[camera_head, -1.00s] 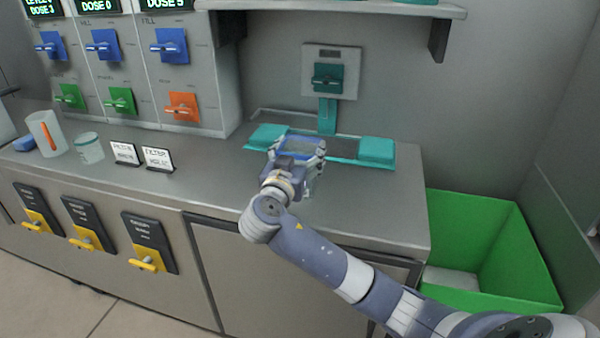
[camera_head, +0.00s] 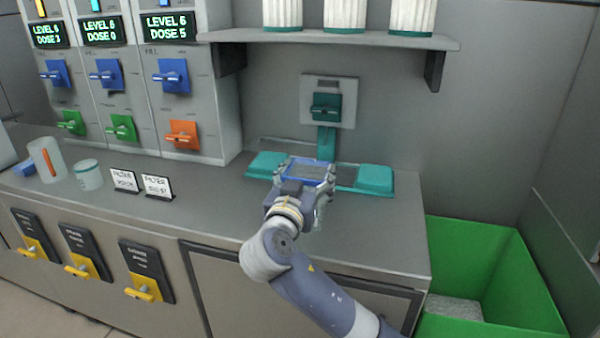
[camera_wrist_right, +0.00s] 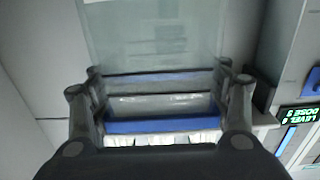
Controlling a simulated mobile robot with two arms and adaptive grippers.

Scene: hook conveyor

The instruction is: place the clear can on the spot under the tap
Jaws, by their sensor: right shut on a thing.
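My right gripper (camera_head: 305,172) is shut on the clear can, a see-through container with a blue band. In the right wrist view the can (camera_wrist_right: 152,45) shows between the fingers (camera_wrist_right: 168,80). The teal tap (camera_head: 326,107) sits on a grey wall panel at the back of the counter. Below it is a teal station with a pad on each side (camera_head: 375,180) and a dark strip (camera_head: 346,176) between them. The gripper and can are in front of this strip and hide much of it. I cannot tell whether the can touches the counter. My left gripper is not in view.
A beaker with an orange mark (camera_head: 47,160), a teal-rimmed cup (camera_head: 88,175) and two small signs (camera_head: 157,187) stand at the left of the counter. Dispensers (camera_head: 180,90) with levers stand behind. A shelf (camera_head: 340,40) holds white canisters. A green bin (camera_head: 480,260) is at the right.

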